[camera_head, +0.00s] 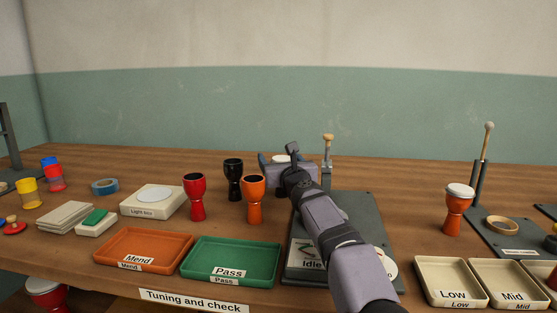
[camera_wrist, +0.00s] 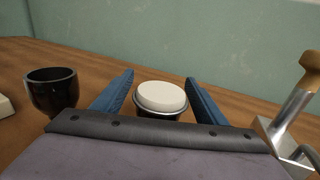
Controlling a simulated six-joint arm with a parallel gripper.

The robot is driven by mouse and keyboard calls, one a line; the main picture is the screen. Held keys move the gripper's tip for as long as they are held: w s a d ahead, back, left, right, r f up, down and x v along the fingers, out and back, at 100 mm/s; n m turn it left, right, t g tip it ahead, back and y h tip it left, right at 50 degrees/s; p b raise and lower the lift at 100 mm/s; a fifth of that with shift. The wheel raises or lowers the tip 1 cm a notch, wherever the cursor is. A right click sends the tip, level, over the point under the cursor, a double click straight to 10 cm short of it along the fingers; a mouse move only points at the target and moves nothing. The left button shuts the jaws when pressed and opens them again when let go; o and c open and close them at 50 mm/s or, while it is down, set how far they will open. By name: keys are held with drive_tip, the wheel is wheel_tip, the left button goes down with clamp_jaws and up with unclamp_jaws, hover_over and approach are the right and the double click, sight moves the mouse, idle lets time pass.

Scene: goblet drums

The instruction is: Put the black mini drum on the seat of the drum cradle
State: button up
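A dark-bodied drum with a white head (camera_wrist: 162,96) stands between the fingers of my gripper (camera_wrist: 158,84), with gaps visible on both sides. My gripper is open around it, not closed on it.
Red (camera_head: 197,197) and orange (camera_head: 254,199) shells stand left of my arm. A wooden-handled metal post (camera_head: 327,165) stands close right of my gripper. Green Pass (camera_head: 233,262) and orange Mend (camera_head: 145,250) trays lie in front. A white-topped orange drum (camera_head: 458,210) stands right.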

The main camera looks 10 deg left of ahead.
drive_tip(key=shift+r, duration=0.1)
drive_tip(key=shift+r, duration=0.15)
drive_tip(key=shift+s+d+f, duration=0.1)
drive_tip(key=shift+s+f, duration=0.1)
drive_tip(key=shift+s+d+f+b, duration=0.1)
drive_tip(key=shift+s+d+b, duration=0.15)
drive_tip(key=shift+s+b, duration=0.6)
drive_tip(key=b+v, duration=0.5)
drive_tip(key=v, duration=0.2)
drive_tip(key=shift+s+d+b, duration=0.2)
drive_tip(key=shift+s+b, duration=0.05)
drive_tip(key=shift+b, duration=0.1)
drive_tip(key=shift+b+v, duration=0.35)
drive_tip(key=shift+v, duration=0.75)
drive_tip(key=shift+o, duration=0.4)
drive_tip(key=shift+r, duration=0.3)
